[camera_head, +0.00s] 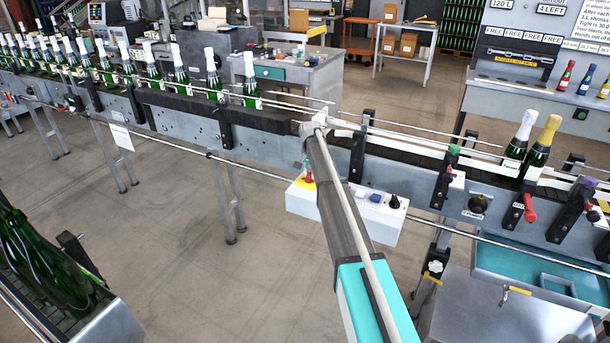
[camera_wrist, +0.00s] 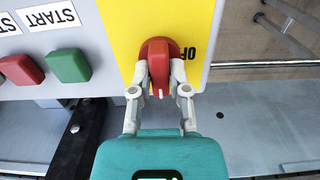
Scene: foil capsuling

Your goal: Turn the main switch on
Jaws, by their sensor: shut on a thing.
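The main switch is a red rotary knob (camera_wrist: 159,62) on a yellow plate (camera_wrist: 122,25) in the wrist view. A white mark shows at the knob's lower end. An upside-down label beginning "OF" is beside it, partly hidden. My gripper (camera_wrist: 160,72) is shut on the red knob, one finger on each side. In the head view the knob (camera_head: 309,179) is on the left end of the white control box (camera_head: 345,213), under the conveyor's edge. My arm passes in front of the box and hides part of it.
In the wrist view a green button (camera_wrist: 68,66) and a red button (camera_wrist: 20,70) are left of the plate. In the head view a black knob (camera_head: 394,202) is at the box's right end. The conveyor (camera_head: 270,120) with several bottles runs above and behind; rails are close by.

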